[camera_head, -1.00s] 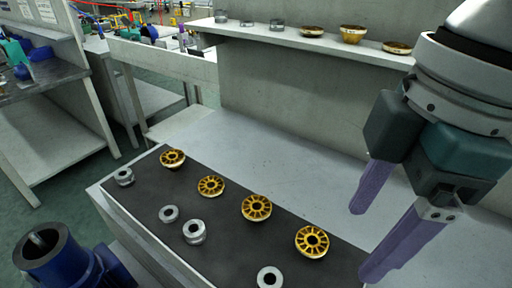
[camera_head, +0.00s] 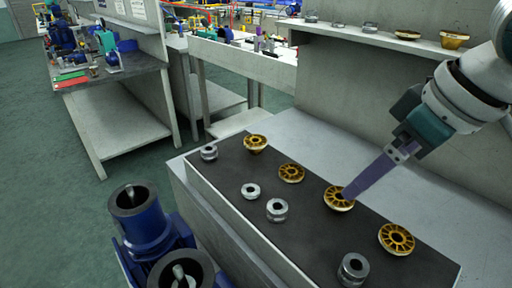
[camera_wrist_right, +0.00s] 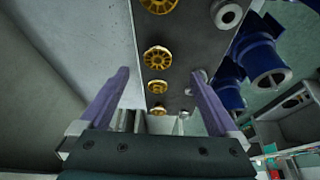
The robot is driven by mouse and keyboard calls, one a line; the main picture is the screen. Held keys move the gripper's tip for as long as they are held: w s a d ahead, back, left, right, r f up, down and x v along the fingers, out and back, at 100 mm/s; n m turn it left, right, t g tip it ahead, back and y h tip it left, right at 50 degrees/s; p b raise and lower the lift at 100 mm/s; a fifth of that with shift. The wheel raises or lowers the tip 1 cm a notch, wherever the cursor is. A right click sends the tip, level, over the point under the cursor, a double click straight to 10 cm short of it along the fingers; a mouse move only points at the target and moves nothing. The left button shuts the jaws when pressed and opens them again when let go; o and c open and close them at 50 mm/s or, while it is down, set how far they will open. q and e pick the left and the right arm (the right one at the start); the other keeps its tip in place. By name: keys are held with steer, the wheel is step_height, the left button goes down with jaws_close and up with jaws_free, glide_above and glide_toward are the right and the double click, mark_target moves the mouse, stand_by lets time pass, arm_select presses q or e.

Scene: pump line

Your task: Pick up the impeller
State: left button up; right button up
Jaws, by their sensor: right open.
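Several gold finned impellers lie in a row on the dark mat: a far one (camera_head: 256,142), a second (camera_head: 291,173), a third (camera_head: 339,199) and a near one (camera_head: 397,239). My right gripper (camera_head: 348,192) is open and empty; its purple fingers line up in the head view, and the tip overlaps the third impeller's edge. I cannot tell whether it touches. In the right wrist view, my right gripper (camera_wrist_right: 160,73) has its fingers apart, with impellers (camera_wrist_right: 158,58) showing between and beyond them. My left gripper is out of view.
Several silver rings (camera_head: 277,210) lie on the mat beside the impellers. Blue pump housings (camera_head: 143,216) stand at the front left. A shelf (camera_head: 375,38) with more parts runs above the back of the bench. A bare grey strip (camera_head: 300,138) lies behind the mat.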

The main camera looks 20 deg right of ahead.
mark_target(338, 201)
steer(key=x, duration=0.3)
steer(key=shift+d+f, duration=0.1)
steer(key=x, duration=0.2)
steer(key=b+x, duration=0.1)
steer(key=x, duration=0.2)
steer(key=shift+w+b, duration=0.3)
steer(key=shift+w, duration=0.05)
steer(key=c, duration=0.8)
jaws_close()
